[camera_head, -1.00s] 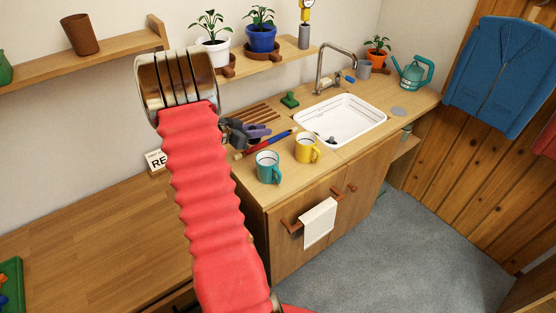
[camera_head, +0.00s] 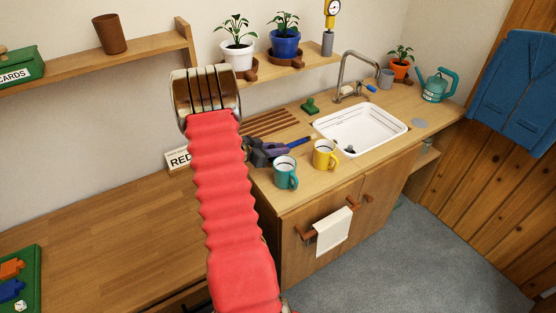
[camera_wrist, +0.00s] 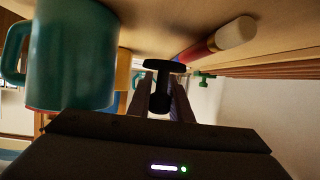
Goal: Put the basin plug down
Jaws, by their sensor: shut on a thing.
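My gripper (camera_wrist: 163,100) is shut on a black T-shaped piece, the basin plug (camera_wrist: 163,67), with its flat disc beyond the fingertips, on the counter side. I cannot tell whether the disc touches the counter (camera_wrist: 165,20).
A yellow mug (camera_head: 325,154) stands between the teal mug and the basin. A red and blue pencil (camera_head: 297,141) lies close behind my gripper. A green item (camera_head: 310,106) and a tap (camera_head: 352,75) stand at the back. A grey disc (camera_head: 419,123) lies right of the basin.

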